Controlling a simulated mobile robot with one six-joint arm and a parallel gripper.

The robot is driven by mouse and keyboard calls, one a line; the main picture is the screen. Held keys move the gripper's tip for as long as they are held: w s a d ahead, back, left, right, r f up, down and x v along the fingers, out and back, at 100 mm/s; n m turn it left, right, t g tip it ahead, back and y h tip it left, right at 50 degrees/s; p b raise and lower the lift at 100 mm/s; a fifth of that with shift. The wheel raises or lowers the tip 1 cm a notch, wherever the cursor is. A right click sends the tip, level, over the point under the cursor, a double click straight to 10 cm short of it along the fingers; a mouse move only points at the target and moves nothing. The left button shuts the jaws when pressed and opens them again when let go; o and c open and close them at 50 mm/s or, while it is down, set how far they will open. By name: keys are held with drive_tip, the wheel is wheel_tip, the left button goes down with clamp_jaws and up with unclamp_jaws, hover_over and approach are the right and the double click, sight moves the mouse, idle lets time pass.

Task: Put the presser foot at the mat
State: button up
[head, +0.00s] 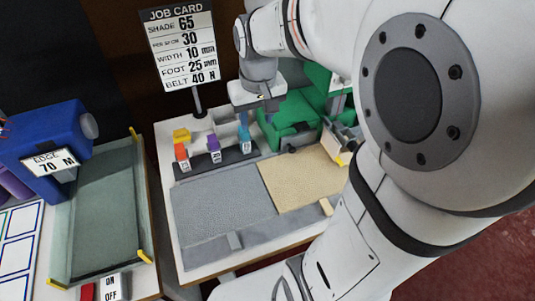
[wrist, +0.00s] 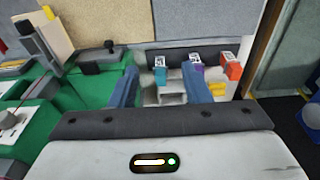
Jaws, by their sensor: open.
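Three colored blocks with white number tags stand in a dark rack (head: 216,164): an orange one (head: 181,153), a purple one (head: 214,147) and a teal one (head: 244,138). They look like the presser feet; their numbers are too small to read. My gripper (head: 257,112) is above and behind the rack's teal end, open. In the wrist view its two fingers (wrist: 160,88) are apart, with the teal block (wrist: 160,72) showing beyond them and nothing held. A flat grey mat (head: 222,212) lies in front of the rack, beside a tan panel (head: 300,178).
A job card (head: 181,45) reads foot 25 mm. A green machine (head: 292,115) stands right of the rack. A yellow piece (head: 181,135) sits behind the orange block. A blue machine and glassy tray (head: 100,215) are at left. The grey mat's surface is mostly clear.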

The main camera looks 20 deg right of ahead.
drive_tip(key=s+a+t, duration=0.1)
drive_tip(key=s, duration=1)
drive_tip(key=shift+s+a+f, duration=0.3)
drive_tip(key=shift+a+f, duration=0.05)
drive_tip(key=shift+f, duration=0.1)
